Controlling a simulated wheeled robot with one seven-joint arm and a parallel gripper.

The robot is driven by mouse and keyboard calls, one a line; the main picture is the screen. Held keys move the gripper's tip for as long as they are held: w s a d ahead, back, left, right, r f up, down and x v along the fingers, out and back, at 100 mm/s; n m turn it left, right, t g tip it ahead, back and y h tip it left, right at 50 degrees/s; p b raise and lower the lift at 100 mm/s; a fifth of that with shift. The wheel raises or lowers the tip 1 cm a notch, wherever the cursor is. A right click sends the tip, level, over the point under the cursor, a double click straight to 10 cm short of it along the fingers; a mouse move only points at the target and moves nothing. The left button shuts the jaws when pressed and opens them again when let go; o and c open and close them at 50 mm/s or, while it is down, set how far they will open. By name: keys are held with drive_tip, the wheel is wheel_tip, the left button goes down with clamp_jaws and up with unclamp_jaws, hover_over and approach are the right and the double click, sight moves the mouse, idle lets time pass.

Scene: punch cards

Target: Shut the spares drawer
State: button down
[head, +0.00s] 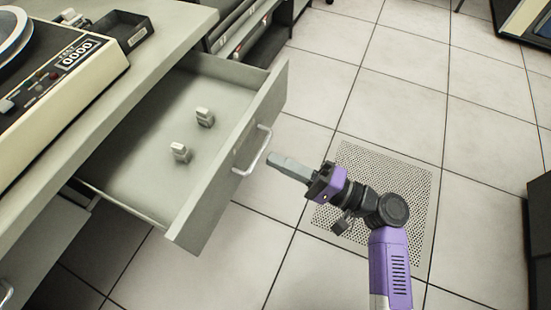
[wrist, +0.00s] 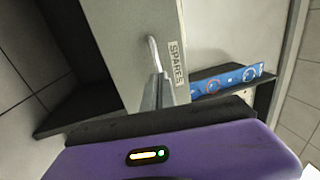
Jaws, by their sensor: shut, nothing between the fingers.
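The spares drawer (head: 130,180) stands well open from the desk in the head view, with two small pale blocks lying inside it. Its front carries a silver bar handle (head: 254,152). In the wrist view the drawer front (wrist: 130,45) bears a "SPARES" label (wrist: 177,63), and the handle (wrist: 153,52) shows beside it. My gripper (head: 272,160) is shut and empty, its tips just outside the drawer front, close to the handle. In the wrist view the fingertips (wrist: 158,80) appear at the handle's lower end; I cannot tell whether they touch it.
The desk top (head: 165,30) holds a beige machine with a counter (head: 65,75) and a small black tray (head: 120,30). A perforated floor plate (head: 415,215) lies under my arm. Tiled floor is open right of the drawer. Dark furniture stands at the right edge.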

drive_tip(key=shift+w+a+r, duration=0.1)
drive_tip(key=shift+w+a, duration=0.1)
drive_tip(key=shift+a, duration=0.35)
drive_tip(key=b, duration=1.1)
hover_over(174, 135)
drive_tip(key=d, duration=0.1)
drive_tip(key=shift+s+d, duration=0.15)
drive_tip(key=shift+d, duration=0.05)
drive_tip(key=shift+w+a+b, duration=0.2)
drive_tip(key=shift+a+b, duration=0.15)
drive_tip(key=shift+a, duration=0.15)
drive_tip(key=shift+a+r, duration=0.1)
drive_tip(key=shift+a, duration=0.15)
